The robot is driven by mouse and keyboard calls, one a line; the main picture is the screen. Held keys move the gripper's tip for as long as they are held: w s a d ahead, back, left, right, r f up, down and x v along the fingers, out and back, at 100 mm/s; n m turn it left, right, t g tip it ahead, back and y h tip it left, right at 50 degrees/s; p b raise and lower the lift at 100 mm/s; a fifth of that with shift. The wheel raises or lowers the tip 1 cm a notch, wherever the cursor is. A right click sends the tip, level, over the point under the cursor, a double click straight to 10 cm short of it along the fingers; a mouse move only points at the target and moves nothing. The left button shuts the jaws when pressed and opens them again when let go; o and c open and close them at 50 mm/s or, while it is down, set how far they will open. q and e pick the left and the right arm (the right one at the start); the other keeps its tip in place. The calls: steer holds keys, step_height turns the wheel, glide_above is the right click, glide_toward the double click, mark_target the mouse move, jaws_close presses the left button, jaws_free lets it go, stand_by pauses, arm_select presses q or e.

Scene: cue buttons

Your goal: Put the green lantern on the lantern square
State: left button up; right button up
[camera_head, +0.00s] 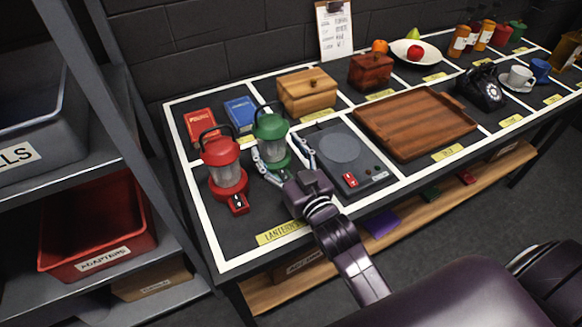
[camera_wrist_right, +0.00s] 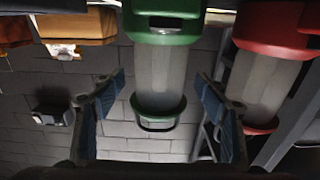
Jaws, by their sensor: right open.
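The green lantern (camera_head: 271,128) stands upright on the dark table beside the red lantern (camera_head: 222,160). The lantern square (camera_head: 230,240) is the white-outlined front-left area with a yellow label, and the red lantern stands in it. My right gripper (camera_head: 284,160) is open, its fingers reaching to either side of the green lantern, whose base is partly hidden behind it. In the right wrist view the picture is upside down: the green lantern (camera_wrist_right: 160,80) shows between the open fingers, with gaps at its sides. The red lantern (camera_wrist_right: 268,75) is to the right. My left gripper is not in view.
A hot plate (camera_head: 350,160) lies right of the green lantern. Red and blue boxes (camera_head: 240,112) and a wooden box (camera_head: 307,92) stand behind. A wooden tray (camera_head: 415,122) lies farther right. A shelf with bins (camera_head: 100,225) is at left.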

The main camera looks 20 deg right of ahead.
steer(key=s, duration=0.9)
steer(key=shift+d+b, duration=0.35)
steer(key=shift+b, duration=0.05)
